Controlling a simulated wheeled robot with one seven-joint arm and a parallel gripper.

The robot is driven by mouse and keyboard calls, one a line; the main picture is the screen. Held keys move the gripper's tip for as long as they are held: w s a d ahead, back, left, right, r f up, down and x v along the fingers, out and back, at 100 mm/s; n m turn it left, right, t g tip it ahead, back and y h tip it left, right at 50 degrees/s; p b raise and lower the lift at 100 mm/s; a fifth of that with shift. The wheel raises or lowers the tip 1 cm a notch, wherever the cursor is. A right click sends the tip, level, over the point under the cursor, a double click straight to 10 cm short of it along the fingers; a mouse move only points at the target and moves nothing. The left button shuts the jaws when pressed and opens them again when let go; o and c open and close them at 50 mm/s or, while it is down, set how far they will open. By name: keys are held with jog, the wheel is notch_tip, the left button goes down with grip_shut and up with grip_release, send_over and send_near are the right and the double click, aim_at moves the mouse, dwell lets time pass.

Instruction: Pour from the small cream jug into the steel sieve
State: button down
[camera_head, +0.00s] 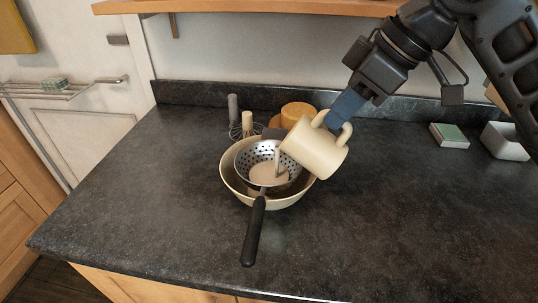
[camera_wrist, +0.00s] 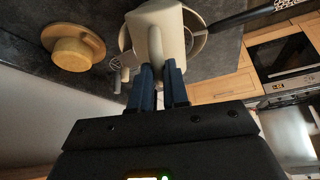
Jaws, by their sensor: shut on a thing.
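The small cream jug (camera_head: 315,148) hangs tilted to the left above the steel sieve (camera_head: 249,160). A pale stream falls from its lip into the sieve, where pale liquid shows. My gripper (camera_head: 345,108) is shut on the jug's handle from the upper right. In the wrist view the blue fingers of my gripper (camera_wrist: 158,88) close around the handle of the jug (camera_wrist: 155,22). The sieve rests in a cream bowl (camera_head: 232,182), its black handle pointing toward the front edge. The jug hides part of the sieve's right rim.
Behind the bowl stand whisks (camera_head: 234,117) and a round yellow cheese-like block (camera_head: 297,112) on a wooden board. A green-topped box (camera_head: 449,135) and a white tub (camera_head: 504,141) sit at the right. The counter's front left and front right are clear.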

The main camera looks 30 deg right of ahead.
jog(key=shift+w+a+f+g+h, duration=0.15)
jog(key=shift+w+a+g+h, duration=0.35)
jog(key=shift+w+g+h, duration=0.25)
dwell(0.8)
jog(key=shift+s+d+t+y, duration=0.5)
jog(key=shift+s+t+y, duration=0.15)
jog(key=shift+s+y, duration=0.15)
jog(key=shift+s+d+t+y, duration=0.5)
jog(key=shift+s+t+y, duration=0.15)
jog(key=shift+t, duration=0.45)
jog(key=shift+s, duration=0.1)
jog(key=shift+s+d+t+y, duration=0.1)
jog(key=shift+d+t+y, duration=0.05)
jog(key=shift+t+y, duration=0.15)
jog(key=s+d+f+t+y, duration=0.4)
jog(key=s+f+t+y, duration=0.1)
jog(key=s+f+t, duration=0.1)
jog(key=shift+d+f+t+y, duration=0.3)
jog(key=shift+d+f+t, duration=0.1)
jog(key=shift+t, duration=0.2)
